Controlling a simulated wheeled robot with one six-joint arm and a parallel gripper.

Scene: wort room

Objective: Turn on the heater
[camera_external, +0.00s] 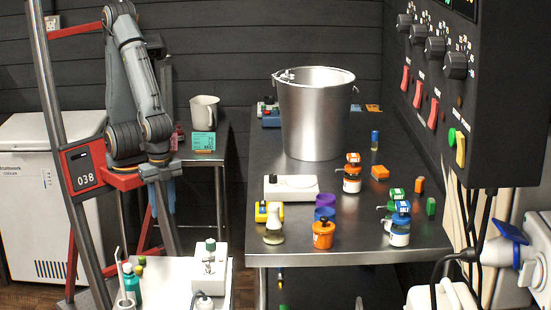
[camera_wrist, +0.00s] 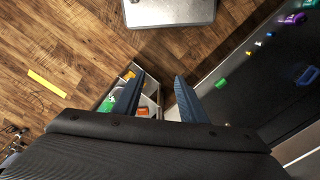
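A dark control panel (camera_external: 490,100) hangs at the upper right of the external view. It carries several black knobs (camera_external: 436,47), three red rocker switches (camera_external: 418,94) below them, and a green and a yellow button (camera_external: 460,150) near its lower edge. Its labels are too small to read, so I cannot tell which control belongs to the heater.
A dark table (camera_external: 350,246) stands between my arm and the panel, with a steel bucket (camera_external: 317,120), bottles and coloured blocks on it. A white cooler (camera_external: 40,200) stands at the left. Black cables hang under the panel.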

